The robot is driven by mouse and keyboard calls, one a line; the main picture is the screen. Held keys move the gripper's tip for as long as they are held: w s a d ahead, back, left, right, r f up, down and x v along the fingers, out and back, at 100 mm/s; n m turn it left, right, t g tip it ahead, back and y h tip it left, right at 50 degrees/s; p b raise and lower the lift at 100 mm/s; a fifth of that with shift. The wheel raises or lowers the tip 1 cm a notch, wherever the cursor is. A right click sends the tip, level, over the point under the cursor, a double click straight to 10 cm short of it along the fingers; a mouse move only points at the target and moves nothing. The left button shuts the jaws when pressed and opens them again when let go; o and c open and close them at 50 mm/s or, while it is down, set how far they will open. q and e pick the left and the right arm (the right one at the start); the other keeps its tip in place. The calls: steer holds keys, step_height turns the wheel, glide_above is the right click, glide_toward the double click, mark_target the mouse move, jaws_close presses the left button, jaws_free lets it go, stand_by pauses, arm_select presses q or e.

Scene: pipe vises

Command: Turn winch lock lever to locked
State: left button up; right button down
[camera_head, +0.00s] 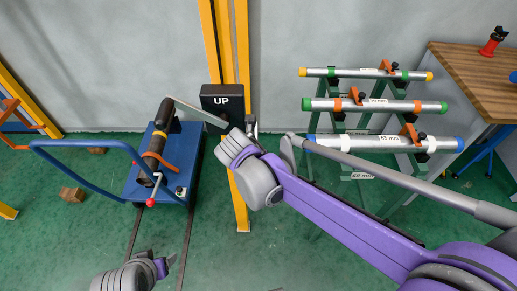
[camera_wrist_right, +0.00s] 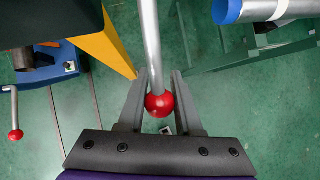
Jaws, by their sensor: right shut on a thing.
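In the right wrist view the silver rod (camera_wrist_right: 151,40) comes down from the top and ends in a red ball (camera_wrist_right: 159,104). The right gripper's fingers (camera_wrist_right: 154,100) stand on either side of the rod and ball and are shut on the lever. My left gripper (camera_head: 158,262) is low in the head view, away from the winch; its finger gap is unclear.
A blue cart (camera_head: 165,185) with a pipe vise and a red-balled handle (camera_head: 150,202) stands left of the post. Green stands with silver pipes (camera_head: 375,143) are on the right, near a wooden bench (camera_head: 470,75). Green floor lies open in front.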

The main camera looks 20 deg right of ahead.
steer(key=shift+s+a+r+g+y+p, duration=0.15)
steer(key=shift+s+r+g+y+p, duration=0.1)
steer(key=shift+s+r+g+p, duration=0.45)
steer(key=shift+s+a+r+g+y+p, duration=0.2)
steer(key=shift+r+g, duration=0.3)
steer(key=shift+g, duration=0.4)
steer(key=shift+d, duration=0.1)
steer(key=c, duration=0.6)
jaws_free()
steer(key=shift+s, duration=0.1)
steer(key=shift+r, duration=0.1)
steer(key=v, duration=1)
steer(key=shift+s+r+p, duration=0.1)
steer(key=shift+r+p, duration=0.2)
steer(key=shift+p, duration=0.05)
